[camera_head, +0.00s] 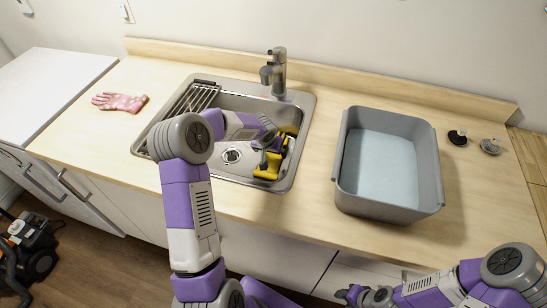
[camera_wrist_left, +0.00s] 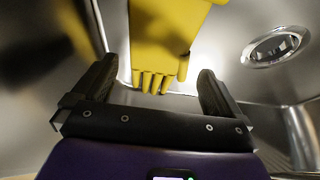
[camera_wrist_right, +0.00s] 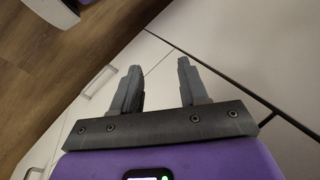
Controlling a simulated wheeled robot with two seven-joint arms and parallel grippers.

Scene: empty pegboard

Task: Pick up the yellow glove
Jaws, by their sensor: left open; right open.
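The yellow glove (camera_head: 267,172) is in the right part of the steel sink, partly hidden by my left gripper (camera_head: 279,146). In the left wrist view the glove (camera_wrist_left: 165,35) hangs into the picture from the top, its fingers pointing toward the palm of my left gripper (camera_wrist_left: 157,72). The gripper is open, with the glove's fingers between its two jaws; no grip shows. My right gripper (camera_head: 352,293) is open and empty, low in front of the counter; in the right wrist view its jaws (camera_wrist_right: 159,72) have only cabinet fronts and floor behind them.
The sink (camera_head: 143,134) has a drying rack (camera_head: 195,98), a drain (camera_head: 232,156) and a faucet (camera_head: 278,72) behind. A grey bin (camera_head: 388,205) stands right of it. A pink glove (camera_head: 120,102) lies at left; small dark items (camera_head: 457,137) lie at far right. The counter between is clear.

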